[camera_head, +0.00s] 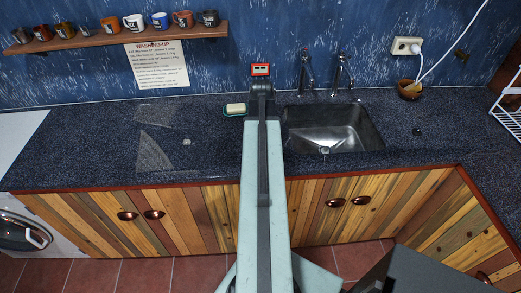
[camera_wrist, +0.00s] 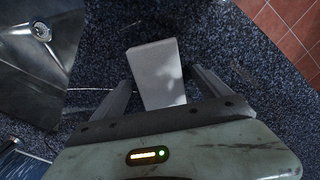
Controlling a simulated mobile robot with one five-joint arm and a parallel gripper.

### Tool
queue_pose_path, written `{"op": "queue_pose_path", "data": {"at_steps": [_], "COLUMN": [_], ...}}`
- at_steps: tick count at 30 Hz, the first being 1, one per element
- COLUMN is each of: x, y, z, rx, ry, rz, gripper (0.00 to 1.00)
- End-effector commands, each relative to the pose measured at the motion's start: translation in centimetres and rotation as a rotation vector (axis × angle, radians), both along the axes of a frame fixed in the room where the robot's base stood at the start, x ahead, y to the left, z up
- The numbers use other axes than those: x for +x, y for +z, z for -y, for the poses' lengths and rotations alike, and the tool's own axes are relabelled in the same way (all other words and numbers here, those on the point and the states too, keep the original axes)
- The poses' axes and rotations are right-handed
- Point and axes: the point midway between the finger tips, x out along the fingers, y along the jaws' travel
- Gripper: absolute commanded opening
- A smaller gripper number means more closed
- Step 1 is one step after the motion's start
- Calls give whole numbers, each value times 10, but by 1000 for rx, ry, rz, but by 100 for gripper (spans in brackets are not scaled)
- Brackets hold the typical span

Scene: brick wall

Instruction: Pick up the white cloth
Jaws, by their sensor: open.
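In the wrist view, a pale, flat-looking rectangular piece (camera_wrist: 152,65), which looks like the white cloth, is over the dark speckled counter. My gripper (camera_wrist: 160,78) is open, with one finger on each side of the piece's lower part and gaps beside it. I cannot tell whether the piece lies below the fingertips or between them. In the head view, my arm hides the counter there, and I cannot make out the cloth or the fingers.
The steel sink (camera_head: 333,130) is right of my arm, with two taps behind it. A cream bar on a green dish (camera_head: 236,113) is close left. A mug shelf (camera_head: 115,37) hangs on the wall. A small bowl (camera_head: 409,92) stands back right. The left counter is mostly clear.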

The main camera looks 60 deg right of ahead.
Motion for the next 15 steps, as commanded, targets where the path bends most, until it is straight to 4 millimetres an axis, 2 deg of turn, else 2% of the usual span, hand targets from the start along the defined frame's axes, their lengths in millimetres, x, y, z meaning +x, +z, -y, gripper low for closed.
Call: {"op": "queue_pose_path", "data": {"at_steps": [2,5,9,10,11,15], "x": [0,0,0,0,0,0], "y": [2,2,2,2,2,2], "z": [0,0,0,0,0,0], "rx": [0,0,0,0,0,0], "ry": [0,0,1,1,1,1], "rz": [0,0,0,0,0,0], "gripper": [87,62,23,22,16,16]}}
